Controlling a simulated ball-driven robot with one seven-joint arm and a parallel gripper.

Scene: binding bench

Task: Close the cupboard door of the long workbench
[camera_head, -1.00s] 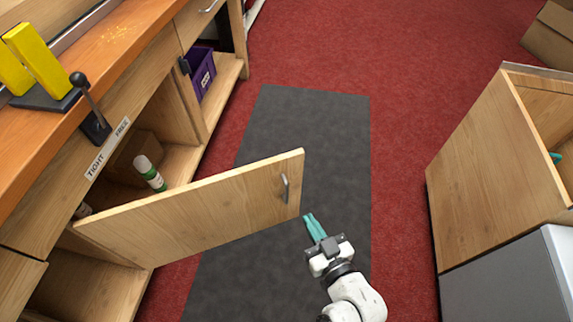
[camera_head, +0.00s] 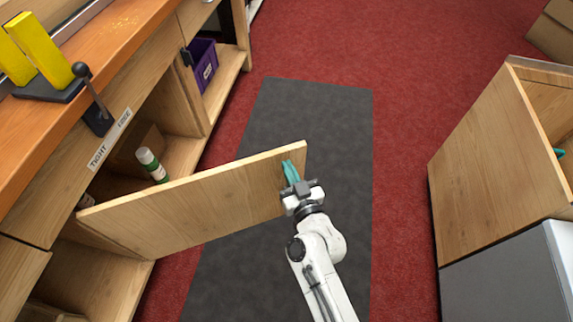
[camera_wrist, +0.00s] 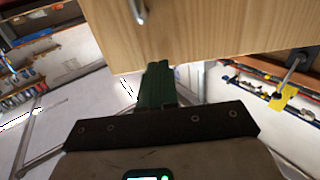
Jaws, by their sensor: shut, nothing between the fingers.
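The cupboard door (camera_head: 190,212) of the long workbench (camera_head: 95,70) stands open, swung out over the floor from its hinge side at the left. It is a pale wood panel, and its handled face is towards me. My gripper (camera_head: 289,167) is shut and empty, in front of this face near the free edge. It covers the handle in the head view. In the wrist view the door (camera_wrist: 220,30) fills the top, with the metal handle (camera_wrist: 139,11) above my shut fingers (camera_wrist: 158,75). I cannot tell whether the fingertips touch the door.
Inside the open cupboard is a white and green bottle (camera_head: 151,165). A purple bin (camera_head: 203,62) sits on a farther shelf. A dark mat (camera_head: 335,130) lies on the red floor. A wooden cabinet (camera_head: 490,160) stands at the right, with free floor between.

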